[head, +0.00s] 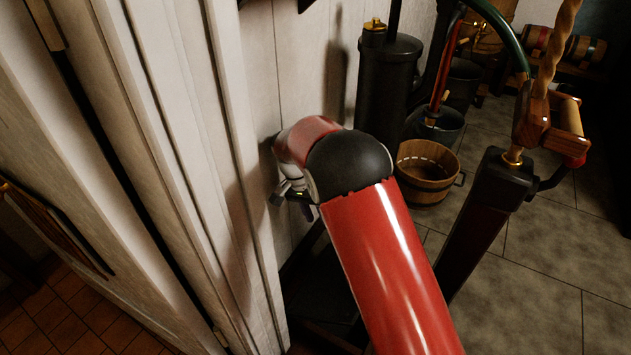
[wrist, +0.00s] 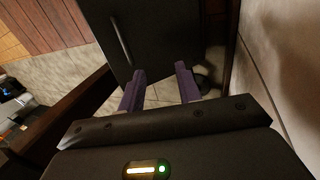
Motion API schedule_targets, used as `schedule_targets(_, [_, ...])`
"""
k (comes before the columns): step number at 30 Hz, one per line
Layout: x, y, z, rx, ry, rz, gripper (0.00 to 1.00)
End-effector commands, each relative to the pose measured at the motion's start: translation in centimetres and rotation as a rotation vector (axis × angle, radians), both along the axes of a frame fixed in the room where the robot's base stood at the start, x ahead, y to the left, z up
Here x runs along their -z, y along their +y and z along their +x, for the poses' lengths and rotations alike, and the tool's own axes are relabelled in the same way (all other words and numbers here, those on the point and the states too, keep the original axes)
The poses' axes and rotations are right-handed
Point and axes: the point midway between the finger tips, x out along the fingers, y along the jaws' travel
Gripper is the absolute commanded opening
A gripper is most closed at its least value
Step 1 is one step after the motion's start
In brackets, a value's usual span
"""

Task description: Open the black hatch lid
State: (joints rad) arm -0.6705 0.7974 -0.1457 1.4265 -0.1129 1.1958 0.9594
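In the wrist view, a flat black panel (wrist: 150,38), which looks like the black hatch lid, lies beyond the fingertips. In the head view my red arm hides most of the gripper, and I cannot make out the lid there for certain.
A pale wall (wrist: 285,60) stands close on the gripper's right. In the head view, a white panelled partition (head: 165,150) is left of my arm. A black cylinder (head: 388,90), a wooden bucket (head: 425,185) and a dark post (head: 492,205) stand beyond. Tiled floor (head: 555,255) is clear at right.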

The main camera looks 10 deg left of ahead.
Motion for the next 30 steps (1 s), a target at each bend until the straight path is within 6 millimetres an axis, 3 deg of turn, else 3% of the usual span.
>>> schedule_targets(1, [-1.5,0.1,0.1,0.0,-0.003,0.002,0.34])
schedule_targets(9, [-8.2,0.0,0.0,0.0,-0.002,0.002,0.34])
schedule_targets(15, [-11.7,0.0,-0.1,0.0,0.0,0.0,0.34])
schedule_targets(21, [-13.1,0.0,-0.1,0.0,0.003,-0.001,0.34])
schedule_targets(30, [-13.2,0.0,-0.1,0.0,0.003,-0.002,0.34])
